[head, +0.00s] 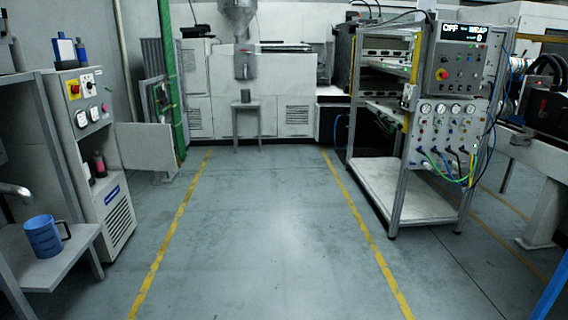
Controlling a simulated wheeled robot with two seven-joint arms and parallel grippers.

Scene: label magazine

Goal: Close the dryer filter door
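A light grey cabinet (112,195), which looks like the dryer, stands at the left. It has a control panel with a yellow and red switch, a louvred vent low on its front and a blue label. A flat pale door panel (147,150) sticks out to the right from the cabinet's far side and appears to stand open. Its hinge and the opening behind it are hidden from this view. Neither of my grippers is in view.
A blue mug (44,236) stands on a low shelf at the left front. A wheeled metal rack (415,195) with gauges and hoses stands at the right. The floor (260,230) between the yellow lines is clear. A small grey stool (247,104) stands at the back.

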